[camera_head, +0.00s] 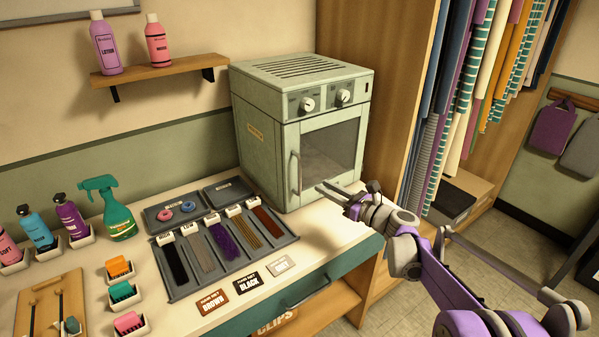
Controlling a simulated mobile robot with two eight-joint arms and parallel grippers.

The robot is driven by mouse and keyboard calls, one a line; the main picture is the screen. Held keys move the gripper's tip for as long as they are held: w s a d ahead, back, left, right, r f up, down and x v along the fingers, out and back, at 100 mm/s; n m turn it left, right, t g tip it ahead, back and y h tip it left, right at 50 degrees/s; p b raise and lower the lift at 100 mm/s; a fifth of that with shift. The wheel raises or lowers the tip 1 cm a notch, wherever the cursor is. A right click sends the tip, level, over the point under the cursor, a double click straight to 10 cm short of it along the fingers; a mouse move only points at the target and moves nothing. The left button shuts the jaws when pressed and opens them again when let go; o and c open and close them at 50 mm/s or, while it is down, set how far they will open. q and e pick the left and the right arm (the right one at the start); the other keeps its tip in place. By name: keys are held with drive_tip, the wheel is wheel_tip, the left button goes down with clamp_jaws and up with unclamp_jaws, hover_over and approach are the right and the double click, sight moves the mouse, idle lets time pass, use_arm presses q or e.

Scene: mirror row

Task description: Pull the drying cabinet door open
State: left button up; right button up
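The drying cabinet (262,150) is a pale green box with a vented top and two knobs, standing at the back right of the counter. Its door (326,122) has a dark glass window and looks closed. The door handle (295,172) is a vertical bar at the door's left edge. My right gripper (326,188) is in front of the lower part of the door, to the right of the handle and apart from it. Its two fingers show a gap with nothing between them. My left gripper is not in view.
A tray of hair swatches (225,250) lies left of the cabinet, with label cards (247,283) in front. A wooden wardrobe side (385,80) and hanging clothes (470,90) stand close on the right. The counter just before the door is clear.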

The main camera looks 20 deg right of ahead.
hover_over(300, 192)
drive_tip(key=shift+w+p, duration=0.35)
drive_tip(key=shift+p, duration=0.1)
drive_tip(key=shift+c, duration=0.2)
clamp_jaws()
idle(1.2)
